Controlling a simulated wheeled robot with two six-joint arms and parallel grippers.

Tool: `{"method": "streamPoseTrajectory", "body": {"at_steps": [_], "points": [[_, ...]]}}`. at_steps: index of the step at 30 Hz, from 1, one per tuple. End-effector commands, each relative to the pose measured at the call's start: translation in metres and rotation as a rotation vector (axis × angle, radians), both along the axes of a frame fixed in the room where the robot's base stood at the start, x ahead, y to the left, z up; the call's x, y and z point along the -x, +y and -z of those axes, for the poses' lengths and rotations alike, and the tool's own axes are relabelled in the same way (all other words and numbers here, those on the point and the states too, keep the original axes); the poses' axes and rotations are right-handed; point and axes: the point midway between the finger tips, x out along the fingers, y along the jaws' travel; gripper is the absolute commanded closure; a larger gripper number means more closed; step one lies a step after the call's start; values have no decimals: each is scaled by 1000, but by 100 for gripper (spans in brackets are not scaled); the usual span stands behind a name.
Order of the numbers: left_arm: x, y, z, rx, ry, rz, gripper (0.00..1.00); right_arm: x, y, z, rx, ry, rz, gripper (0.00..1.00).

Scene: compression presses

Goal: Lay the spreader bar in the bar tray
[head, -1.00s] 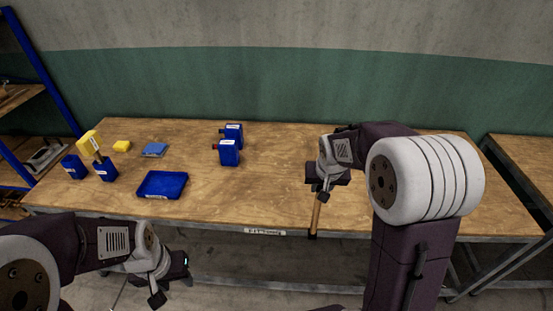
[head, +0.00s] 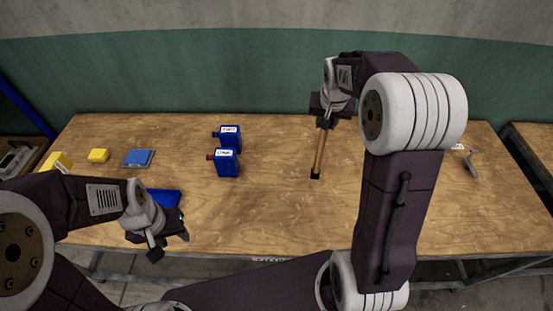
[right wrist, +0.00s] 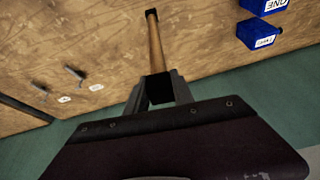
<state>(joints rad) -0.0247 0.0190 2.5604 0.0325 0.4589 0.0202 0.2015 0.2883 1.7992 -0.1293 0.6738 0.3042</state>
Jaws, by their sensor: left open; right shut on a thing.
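The spreader bar looks like a wooden rod with black ends (head: 320,152). It also shows in the right wrist view (right wrist: 155,45). My right gripper (head: 326,114) is shut on one black end of it, and the rod points down and toward the front of the table. I cannot tell if its free end touches the tabletop. A blue tray (head: 165,197), likely the bar tray, lies at the table's front left. My left gripper (head: 170,244) is open and empty at the table's front edge and hides part of the tray.
Two blue labelled units (head: 226,162) stand mid-table, between tray and bar. A grey hook-like part (head: 471,163) is at the right. The tabletop (head: 265,205) in front of the blue units is clear.

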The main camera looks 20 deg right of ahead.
Motion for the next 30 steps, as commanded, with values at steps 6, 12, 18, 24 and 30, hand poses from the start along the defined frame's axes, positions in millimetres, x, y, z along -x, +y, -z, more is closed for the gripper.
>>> {"method": "streamPoseTrajectory", "body": {"at_steps": [6,12,18,24,30], "points": [[0,0,-22,0,0,0,56,-38,25,24,0,6,-6,100],[-1,0,-42,0,-1,0,56,-81,50,53,0,2,-5,100],[0,0,-47,0,-1,0,56,-99,60,68,0,-1,-1,100],[0,0,-58,0,0,0,56,-98,60,83,0,5,0,100],[-1,0,-65,0,-1,0,56,-99,60,109,0,1,0,100]]}}
